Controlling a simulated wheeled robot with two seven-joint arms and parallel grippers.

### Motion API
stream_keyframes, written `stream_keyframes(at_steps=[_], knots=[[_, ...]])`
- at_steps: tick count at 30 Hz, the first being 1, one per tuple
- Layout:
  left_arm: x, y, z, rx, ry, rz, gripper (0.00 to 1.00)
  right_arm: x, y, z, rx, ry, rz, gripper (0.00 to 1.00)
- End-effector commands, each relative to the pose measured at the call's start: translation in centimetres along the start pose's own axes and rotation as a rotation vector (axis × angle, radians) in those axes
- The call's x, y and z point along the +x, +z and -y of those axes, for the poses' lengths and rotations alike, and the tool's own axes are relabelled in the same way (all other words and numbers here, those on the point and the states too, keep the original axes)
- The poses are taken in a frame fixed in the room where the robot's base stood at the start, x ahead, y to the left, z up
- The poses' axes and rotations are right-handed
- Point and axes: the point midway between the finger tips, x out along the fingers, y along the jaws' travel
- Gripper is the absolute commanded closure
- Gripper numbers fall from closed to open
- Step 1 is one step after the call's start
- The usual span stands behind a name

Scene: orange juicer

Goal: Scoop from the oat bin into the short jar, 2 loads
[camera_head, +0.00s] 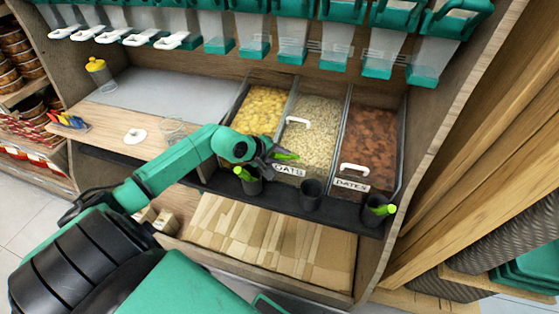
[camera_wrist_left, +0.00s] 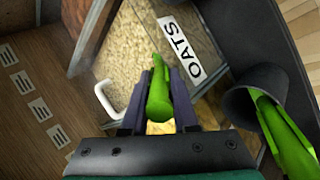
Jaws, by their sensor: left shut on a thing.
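The oat bin (camera_head: 313,133) is the middle of three bins, with pale oats behind a clear front labelled OATS. In the left wrist view the OATS label (camera_wrist_left: 181,46) is just ahead of my left gripper. My left gripper (camera_head: 268,157) is shut on a green scoop handle (camera_wrist_left: 158,92) at the front of the oat bin. The scoop's far end is hard to make out, so I cannot tell if it holds oats. A clear open glass jar (camera_head: 173,132), seemingly the short jar, stands on the counter left of my arm. My right gripper is out of view.
Yellow chips (camera_head: 260,108) and dates (camera_head: 372,145) fill the side bins. Dark cups stand on the front ledge, including an empty one (camera_head: 311,194); others hold green scoops (camera_head: 379,205). A white lid (camera_head: 135,136) and a yellow-topped jar (camera_head: 97,72) are at left. Dispensers hang above.

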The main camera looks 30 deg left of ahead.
Motion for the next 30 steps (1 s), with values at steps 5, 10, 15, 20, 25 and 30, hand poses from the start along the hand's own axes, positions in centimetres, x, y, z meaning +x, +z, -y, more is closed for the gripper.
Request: stream_keyframes(at_steps=[5, 10, 15, 20, 25, 30], knots=[[-0.5, -1.6, -1.2, 0.016, 0.072, -0.044, 1.0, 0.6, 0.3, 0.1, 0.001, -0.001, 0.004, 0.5], [-2.0, -1.2, -1.6, 0.023, 0.123, -0.053, 1.0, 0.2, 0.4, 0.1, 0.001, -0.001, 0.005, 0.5], [-3.4, -0.7, -1.8, 0.026, 0.17, -0.056, 1.0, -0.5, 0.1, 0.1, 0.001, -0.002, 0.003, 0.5], [-4.8, -0.2, -2.1, 0.028, 0.215, -0.061, 1.0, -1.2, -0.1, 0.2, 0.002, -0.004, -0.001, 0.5], [-6.2, 0.3, -2.3, 0.029, 0.241, -0.064, 1.0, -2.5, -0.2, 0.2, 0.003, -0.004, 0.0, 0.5], [-7.6, 0.8, -2.4, 0.03, 0.268, -0.069, 1.0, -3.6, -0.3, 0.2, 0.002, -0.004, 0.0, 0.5]])
